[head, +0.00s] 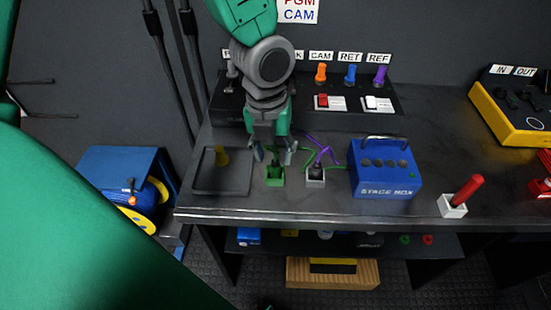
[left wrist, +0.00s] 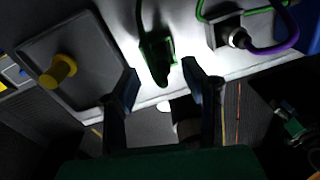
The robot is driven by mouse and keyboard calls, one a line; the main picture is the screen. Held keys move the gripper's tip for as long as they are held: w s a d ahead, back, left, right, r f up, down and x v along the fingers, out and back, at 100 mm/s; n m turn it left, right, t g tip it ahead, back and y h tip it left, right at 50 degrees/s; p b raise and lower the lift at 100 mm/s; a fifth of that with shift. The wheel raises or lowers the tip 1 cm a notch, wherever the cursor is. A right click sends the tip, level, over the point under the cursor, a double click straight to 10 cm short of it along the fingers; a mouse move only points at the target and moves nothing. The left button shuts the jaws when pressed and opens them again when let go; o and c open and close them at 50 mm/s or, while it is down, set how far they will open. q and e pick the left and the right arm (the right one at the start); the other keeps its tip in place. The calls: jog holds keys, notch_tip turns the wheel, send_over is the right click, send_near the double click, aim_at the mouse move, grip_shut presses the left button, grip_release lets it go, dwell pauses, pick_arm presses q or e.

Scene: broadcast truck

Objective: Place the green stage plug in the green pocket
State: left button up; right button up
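The green pocket (head: 274,182) is a small green block at the table's front, between a dark tray and a pale block. A dark green plug (left wrist: 159,58) with a green cable shows at the pocket in the left wrist view. It appears to sit in or on the pocket, but how deep I cannot tell. My left gripper (head: 273,157) points down just above and behind the pocket in the head view. In the left wrist view its two fingers (left wrist: 160,88) are apart, with nothing between their tips, and the plug lies just beyond them.
A dark tray (head: 209,185) with a yellow peg (head: 222,156) is left of the pocket. A pale block (head: 315,182) with a purple cable (head: 323,149) is close on the right, then the blue stage box (head: 386,175). A panel with coloured plugs stands behind.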

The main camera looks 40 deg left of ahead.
pick_arm(q)
notch_tip(320, 180, up, 9)
jog(key=p, duration=0.1)
jog(key=shift+s+a+f+p, duration=0.15)
jog(key=shift+a+f+p, duration=0.05)
jog(key=shift+a+p, duration=0.2)
jog(key=shift+d, duration=0.1)
